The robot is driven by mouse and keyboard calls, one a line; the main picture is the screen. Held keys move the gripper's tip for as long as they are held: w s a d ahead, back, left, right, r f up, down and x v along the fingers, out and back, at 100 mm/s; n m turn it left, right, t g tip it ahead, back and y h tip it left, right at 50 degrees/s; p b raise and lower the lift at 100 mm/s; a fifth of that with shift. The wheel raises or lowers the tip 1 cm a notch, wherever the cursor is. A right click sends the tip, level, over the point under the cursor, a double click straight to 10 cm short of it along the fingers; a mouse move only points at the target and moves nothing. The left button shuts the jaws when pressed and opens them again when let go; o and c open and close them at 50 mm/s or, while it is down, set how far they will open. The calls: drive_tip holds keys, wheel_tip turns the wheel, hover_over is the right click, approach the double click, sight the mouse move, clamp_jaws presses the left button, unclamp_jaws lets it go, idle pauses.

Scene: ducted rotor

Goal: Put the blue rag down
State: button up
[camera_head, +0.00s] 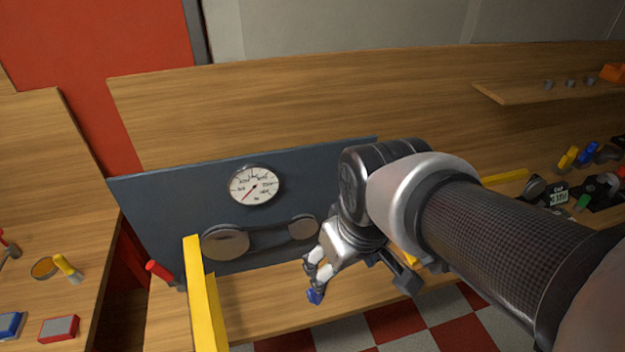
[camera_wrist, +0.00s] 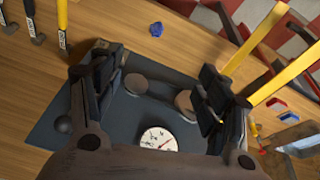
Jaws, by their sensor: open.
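The blue rag (camera_head: 314,296) is a small crumpled lump on the wooden bench top (camera_head: 262,312), near the front edge. In the head view it shows just below my gripper's finger links. It also shows in the wrist view (camera_wrist: 156,29), lying on bare wood beyond the fingertips. My gripper (camera_wrist: 155,88) is open, its two dark fingers wide apart with nothing between them. The rag is apart from both fingers in the wrist view.
A dark panel with a white dial gauge (camera_head: 254,186) and two round pulleys stands behind the rag. A yellow post (camera_head: 203,290) rises at the left. Hammers (camera_wrist: 63,25) lie at the wrist view's upper left. A shelf (camera_head: 545,88) is at the right.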

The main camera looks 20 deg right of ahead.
drive_tip(key=s+r+m+t, duration=0.1)
drive_tip(key=s+r+m, duration=0.1)
drive_tip(key=s, duration=0.5)
